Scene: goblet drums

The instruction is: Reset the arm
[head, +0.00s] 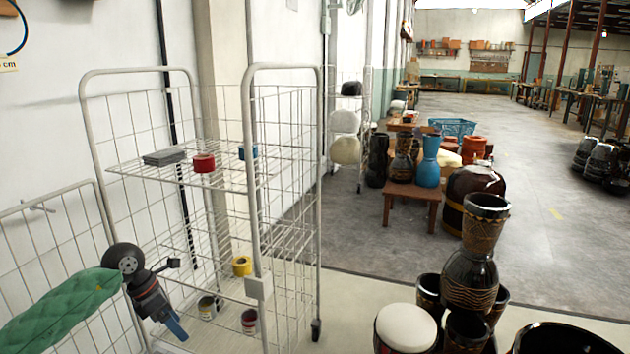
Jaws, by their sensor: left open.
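My left arm comes in from the lower left in a green padded sleeve. Its dark wrist ends in my left gripper (176,328), which points down and to the right. The gripper is small in the picture and nothing shows held in it. It appears in front of the lower part of a white wire cart (252,180); I cannot tell the exact gap to the mesh. My right gripper is not in view.
A yellow roll (242,266) and cans (249,321) are lower. Goblet drums (470,270) stand at right. Open floor (370,245) lies between.

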